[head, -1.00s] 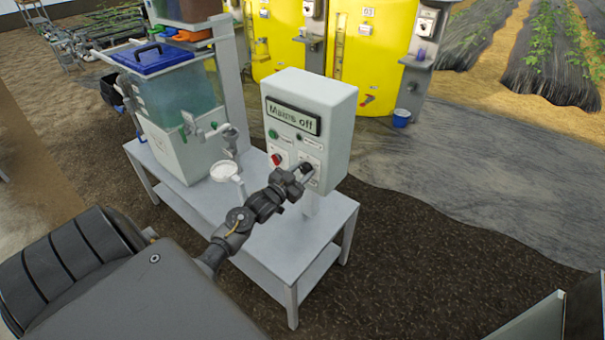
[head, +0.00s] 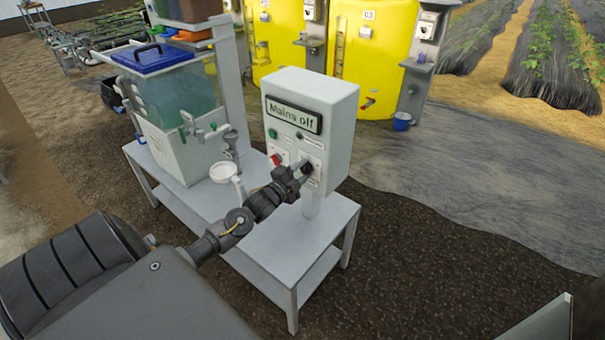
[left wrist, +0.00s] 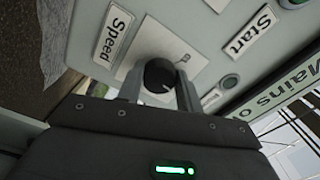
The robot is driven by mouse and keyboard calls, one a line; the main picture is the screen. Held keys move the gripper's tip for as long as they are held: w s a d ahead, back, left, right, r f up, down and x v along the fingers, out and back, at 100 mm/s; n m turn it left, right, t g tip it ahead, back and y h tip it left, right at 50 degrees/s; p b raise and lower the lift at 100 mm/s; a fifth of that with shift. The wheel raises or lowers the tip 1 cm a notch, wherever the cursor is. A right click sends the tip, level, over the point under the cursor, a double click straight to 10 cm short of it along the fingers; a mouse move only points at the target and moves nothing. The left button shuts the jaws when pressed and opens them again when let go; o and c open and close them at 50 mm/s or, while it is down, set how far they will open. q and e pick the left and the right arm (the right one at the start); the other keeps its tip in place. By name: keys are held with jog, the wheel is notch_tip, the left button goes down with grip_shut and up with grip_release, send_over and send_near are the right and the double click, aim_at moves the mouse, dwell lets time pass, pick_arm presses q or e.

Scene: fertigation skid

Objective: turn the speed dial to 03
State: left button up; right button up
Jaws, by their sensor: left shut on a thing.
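The speed dial (left wrist: 160,74) is a black round knob with a light pointer mark on a white plate, beside the "Speed" label (left wrist: 113,34) in the left wrist view. My left gripper (left wrist: 160,88) is shut on it, one finger on each side. In the head view the dial (head: 307,167) is at the lower right of the control box's front, and my left gripper (head: 297,176) reaches it from the lower left. The scale numbers around the dial are too small or hidden to read. My right gripper is not in view.
The white control box (head: 340,125) has a display (head: 293,114) reading "Mains off", a green button (head: 272,134) and a red knob (head: 277,158). It stands over a grey metal table (head: 325,235).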

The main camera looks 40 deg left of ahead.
pick_arm(q)
jog(key=m+b, duration=0.1)
jog(key=m, duration=0.4)
jog(key=shift+m, duration=0.3)
jog(key=shift+r+m+b, duration=0.1)
jog(key=shift+m+b, duration=0.3)
jog(key=shift+m, duration=1.8)
jog(key=o, duration=1)
